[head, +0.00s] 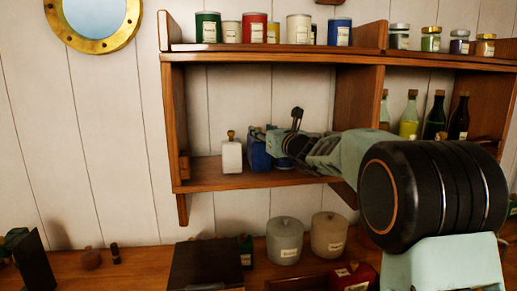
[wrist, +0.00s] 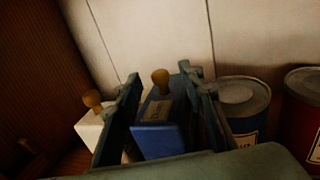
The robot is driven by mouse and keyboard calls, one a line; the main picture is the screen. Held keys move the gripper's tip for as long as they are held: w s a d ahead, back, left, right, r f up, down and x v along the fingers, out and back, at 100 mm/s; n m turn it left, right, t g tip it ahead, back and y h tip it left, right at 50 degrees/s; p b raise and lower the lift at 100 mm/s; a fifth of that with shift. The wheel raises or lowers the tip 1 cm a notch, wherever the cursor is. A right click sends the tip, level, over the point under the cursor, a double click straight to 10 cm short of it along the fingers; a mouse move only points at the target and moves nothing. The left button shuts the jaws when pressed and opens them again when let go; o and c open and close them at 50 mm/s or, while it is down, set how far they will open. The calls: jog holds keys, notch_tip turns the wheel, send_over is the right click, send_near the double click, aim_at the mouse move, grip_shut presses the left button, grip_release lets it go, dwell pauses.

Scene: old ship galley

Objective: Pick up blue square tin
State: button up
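The blue square tin (head: 259,154) stands on the middle shelf, partly hidden by my gripper (head: 270,143) in the head view. In the wrist view the blue square tin (wrist: 152,138) shows a pale label and a cork-coloured knob on top. My gripper (wrist: 165,100) has one finger on each side of it, with the tin between them. The fingers are spread and look very close to its sides; I cannot tell whether they touch. The tin stands on the shelf.
A white square tin (head: 231,156) stands close on the left. In the wrist view, a blue round can (wrist: 243,103) is close on the right, with a red can (wrist: 304,115) beyond it. The upper shelf board (head: 270,57) runs above, and an upright divider (head: 358,100) stands right.

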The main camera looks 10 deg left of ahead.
jog(key=shift+p+x, duration=0.45)
jog(key=shift+x, duration=1.15)
jog(key=shift+c, duration=0.6)
grip_shut()
jog(key=shift+r, duration=0.1)
